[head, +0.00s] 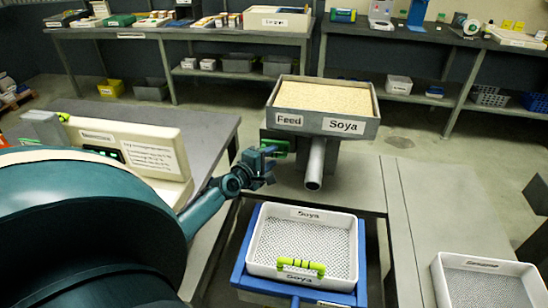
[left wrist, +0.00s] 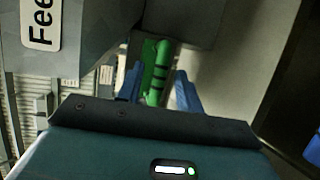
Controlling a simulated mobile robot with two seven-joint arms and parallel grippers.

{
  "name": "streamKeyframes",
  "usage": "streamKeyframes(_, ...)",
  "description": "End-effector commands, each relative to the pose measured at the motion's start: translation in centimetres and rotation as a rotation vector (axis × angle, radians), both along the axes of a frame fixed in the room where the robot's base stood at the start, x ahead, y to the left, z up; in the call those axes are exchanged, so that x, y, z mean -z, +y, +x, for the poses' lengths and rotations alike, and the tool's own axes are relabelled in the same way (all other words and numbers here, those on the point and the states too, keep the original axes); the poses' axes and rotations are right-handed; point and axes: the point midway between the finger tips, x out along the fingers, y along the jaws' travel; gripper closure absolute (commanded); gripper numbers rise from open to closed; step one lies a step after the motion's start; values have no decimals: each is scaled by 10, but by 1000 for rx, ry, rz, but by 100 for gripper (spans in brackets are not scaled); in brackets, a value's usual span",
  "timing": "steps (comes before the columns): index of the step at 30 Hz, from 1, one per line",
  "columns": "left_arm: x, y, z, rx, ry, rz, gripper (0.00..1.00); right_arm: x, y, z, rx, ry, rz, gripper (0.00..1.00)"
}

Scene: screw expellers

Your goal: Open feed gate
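The feed hopper (head: 345,127), labelled "Feed" and "Soya" and filled with pale grain, stands in the middle of the head view. Its green gate handle (head: 280,146) sticks out on the left side, partly hidden by my gripper. My left gripper (head: 268,162) is at this handle. In the left wrist view the green handle (left wrist: 157,72) shows between the two blue fingers of my left gripper (left wrist: 160,88), with gaps visible on both sides, so the fingers are open. Whether a finger touches the handle is unclear. My right gripper is not in view.
A white "Soya" sieve tray (head: 258,250) with a green handle sits in a blue frame (head: 240,278) below the hopper spout (head: 314,170). A white tray (head: 440,285) is at the lower right. A labelled panel (head: 155,150) stands at the left.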

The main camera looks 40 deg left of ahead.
Motion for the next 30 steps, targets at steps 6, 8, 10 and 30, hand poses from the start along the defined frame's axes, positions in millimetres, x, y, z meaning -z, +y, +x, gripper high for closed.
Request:
streamKeyframes(6, 4, 2, 19, 1, -1, -1, 64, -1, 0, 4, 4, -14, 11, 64)
streamKeyframes(8, 4, 2, 21, 0, 0, -1, 64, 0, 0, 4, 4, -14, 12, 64)
streamKeyframes(10, 4, 2, 21, 0, 1, 0, 64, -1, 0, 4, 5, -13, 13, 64)
streamKeyframes(30, 4, 2, 21, 1, 0, -1, 100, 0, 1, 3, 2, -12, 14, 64)
